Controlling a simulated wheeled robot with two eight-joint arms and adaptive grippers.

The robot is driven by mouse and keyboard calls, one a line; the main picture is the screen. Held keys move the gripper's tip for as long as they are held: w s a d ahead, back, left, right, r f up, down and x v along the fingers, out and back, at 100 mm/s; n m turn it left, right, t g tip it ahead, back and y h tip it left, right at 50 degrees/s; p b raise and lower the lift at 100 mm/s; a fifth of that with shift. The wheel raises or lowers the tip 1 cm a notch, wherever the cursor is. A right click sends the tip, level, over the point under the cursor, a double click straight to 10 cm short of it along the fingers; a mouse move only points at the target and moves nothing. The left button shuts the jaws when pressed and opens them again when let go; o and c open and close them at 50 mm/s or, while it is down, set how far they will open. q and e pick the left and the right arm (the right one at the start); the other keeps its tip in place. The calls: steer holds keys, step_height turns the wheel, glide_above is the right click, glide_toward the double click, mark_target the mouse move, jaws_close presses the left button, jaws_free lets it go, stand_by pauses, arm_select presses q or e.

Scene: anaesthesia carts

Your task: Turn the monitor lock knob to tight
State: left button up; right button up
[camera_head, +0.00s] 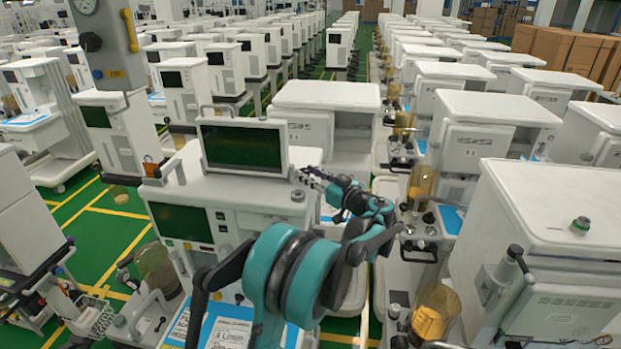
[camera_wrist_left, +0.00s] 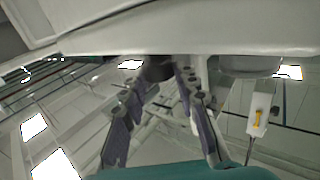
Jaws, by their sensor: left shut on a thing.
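The monitor (camera_head: 240,146) is a white-framed screen with a dark green display, standing on top of the nearest anaesthesia cart (camera_head: 235,192). My left gripper (camera_head: 308,176) is at the monitor's lower right side, above the cart top. In the left wrist view, its two fingers (camera_wrist_left: 159,80) are shut on a dark round knob (camera_wrist_left: 158,67), just under a pale housing. The fingers hide part of the knob, and its turn angle cannot be read. In the head view I cannot make out the knob. My right gripper is not in view.
More white carts (camera_head: 326,97) stand behind, and a row of carts (camera_head: 550,205) stands to the right. Green floor (camera_head: 108,235) with yellow lines is open on the left.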

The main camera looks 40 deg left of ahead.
arm_select(q)
steer(key=shift+t, duration=0.3)
steer(key=o, duration=1.2)
steer(key=shift+c, duration=0.2)
